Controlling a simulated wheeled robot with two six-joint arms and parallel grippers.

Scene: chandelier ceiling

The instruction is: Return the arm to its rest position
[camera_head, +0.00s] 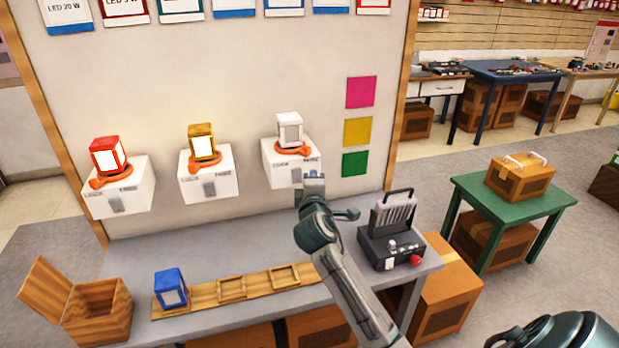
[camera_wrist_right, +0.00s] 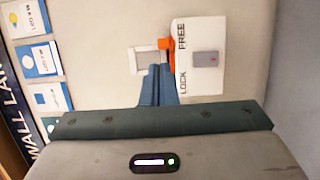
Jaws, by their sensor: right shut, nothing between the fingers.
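My right arm comes in from the lower right over the grey bench. Its right gripper (camera_head: 314,180) is shut and empty, just in front of the rightmost white wall box (camera_head: 279,176). In the wrist view the blue-grey fingers (camera_wrist_right: 156,80) point toward the white-faced lamp (camera_wrist_right: 148,61) and the orange lever (camera_wrist_right: 167,48), overlapping them in the picture; I cannot tell if they touch. The box (camera_wrist_right: 205,75) shows "LOCK" and "FREE" beside a grey switch (camera_wrist_right: 205,59). The white lamp (camera_head: 290,131) sits upright on its orange ring. My left gripper is not in view.
A red lamp (camera_head: 107,156) and a yellow lamp (camera_head: 201,142) sit on the other wall boxes. On the bench (camera_head: 225,316) are a blue lamp (camera_head: 170,289) in a wooden rack (camera_head: 205,293), an open wooden box (camera_head: 101,313) and a dark device (camera_head: 389,246) close right of my arm.

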